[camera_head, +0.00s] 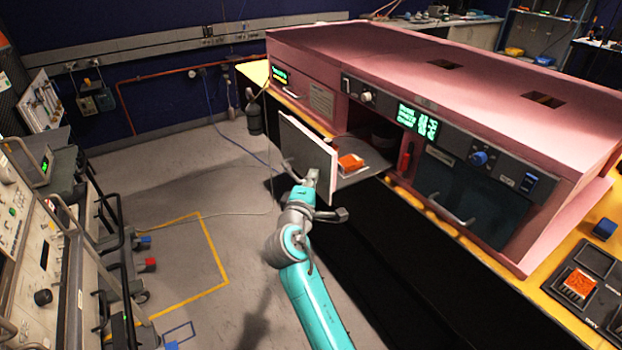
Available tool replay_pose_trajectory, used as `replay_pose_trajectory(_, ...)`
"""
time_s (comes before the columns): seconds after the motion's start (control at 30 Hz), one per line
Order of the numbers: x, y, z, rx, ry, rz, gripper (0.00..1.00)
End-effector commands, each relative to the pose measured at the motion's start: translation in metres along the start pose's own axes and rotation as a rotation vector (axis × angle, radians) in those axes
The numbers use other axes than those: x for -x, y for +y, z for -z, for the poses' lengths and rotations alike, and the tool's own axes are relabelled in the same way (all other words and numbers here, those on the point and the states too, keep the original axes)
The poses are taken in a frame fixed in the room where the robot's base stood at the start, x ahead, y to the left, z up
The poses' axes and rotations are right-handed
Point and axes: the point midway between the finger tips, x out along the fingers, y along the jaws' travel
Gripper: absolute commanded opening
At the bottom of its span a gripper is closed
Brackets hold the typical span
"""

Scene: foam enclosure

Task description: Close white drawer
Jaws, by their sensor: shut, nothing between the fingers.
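The drawer (305,158) stands pulled out from the pink foam cabinet (360,50). Its front panel is dark grey with a white edge and a bar handle on the left side. An orange block (350,163) lies inside it. My gripper (312,175) is shut and empty at the lower right part of the drawer's front panel. It overlaps the panel in the picture; I cannot tell whether it touches. My teal and grey arm reaches up from the bottom middle.
A second dark door with a handle (451,209) is closed at the cabinet's right. A scale-like device with an orange block (578,284) sits on the yellow bench at right. Grey consoles (40,260) line the left. The floor (200,190) between is mostly clear.

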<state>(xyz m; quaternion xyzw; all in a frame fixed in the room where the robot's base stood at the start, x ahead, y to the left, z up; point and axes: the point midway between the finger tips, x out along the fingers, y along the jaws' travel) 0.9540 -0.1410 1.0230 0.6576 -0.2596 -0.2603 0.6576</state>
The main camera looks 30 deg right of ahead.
Motion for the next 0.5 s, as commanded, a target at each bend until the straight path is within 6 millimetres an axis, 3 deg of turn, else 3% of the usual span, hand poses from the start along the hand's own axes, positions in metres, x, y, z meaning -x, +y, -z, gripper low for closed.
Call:
replay_pose_trajectory(0.27,-0.015,0.0,-0.016,-0.001,-0.005,0.0,0.0)
replay_pose_trajectory(0.5,-0.053,0.0,-0.054,-0.001,-0.008,-0.001,0.0)
